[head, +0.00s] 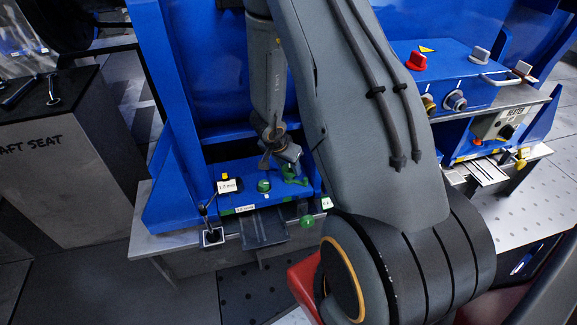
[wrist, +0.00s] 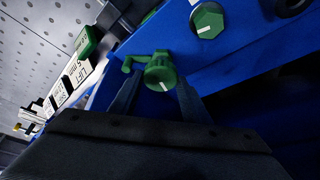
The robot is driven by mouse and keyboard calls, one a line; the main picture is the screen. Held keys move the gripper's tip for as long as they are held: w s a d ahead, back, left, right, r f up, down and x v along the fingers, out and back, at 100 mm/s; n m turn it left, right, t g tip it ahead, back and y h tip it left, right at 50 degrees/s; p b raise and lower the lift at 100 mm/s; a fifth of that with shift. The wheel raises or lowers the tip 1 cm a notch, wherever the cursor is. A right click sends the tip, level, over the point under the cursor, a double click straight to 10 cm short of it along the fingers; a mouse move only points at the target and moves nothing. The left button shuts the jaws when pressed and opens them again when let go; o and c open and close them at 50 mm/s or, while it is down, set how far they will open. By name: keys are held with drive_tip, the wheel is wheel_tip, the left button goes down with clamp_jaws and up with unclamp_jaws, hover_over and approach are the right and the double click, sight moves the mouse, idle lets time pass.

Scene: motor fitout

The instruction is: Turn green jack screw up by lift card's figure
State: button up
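A green knob with a white mark (wrist: 161,76) sits on the blue machine, with a green hooked bracket (wrist: 133,61) beside it. In the wrist view my gripper (wrist: 160,82) has its two fingers apart, one on each side of this knob. Contact is hard to tell; a thin gap seems to show at the left finger. A second, hexagonal green knob (wrist: 207,20) with a white mark is up and to the right. A white card reading LIFT (wrist: 77,72) is at the left, tilted; its figure is too small to read surely. In the head view my gripper (head: 283,153) is beside the green bracket (head: 294,174).
A blue box with a red knob (head: 416,61) is at the right. A grey seat pedestal (head: 75,165) stands left.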

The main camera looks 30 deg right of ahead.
drive_tip(key=shift+r+m+p, duration=0.2)
drive_tip(key=shift+m+p, duration=0.2)
drive_tip(key=shift+p, duration=1.3)
drive_tip(key=m+p, duration=0.1)
drive_tip(key=p, duration=0.2)
drive_tip(key=shift+g, duration=0.3)
drive_tip(key=shift+w+f+m+h+p, duration=0.1)
drive_tip(key=shift+m+h+p, duration=0.2)
drive_tip(key=shift+m+p, duration=0.35)
drive_tip(key=shift+f, duration=0.1)
drive_tip(key=o, duration=1.1)
drive_tip(key=shift+c, duration=0.2)
drive_tip(key=p+v, duration=0.1)
drive_tip(key=v, duration=0.6)
drive_tip(key=shift+a+r, duration=0.2)
drive_tip(key=shift+r, duration=0.2)
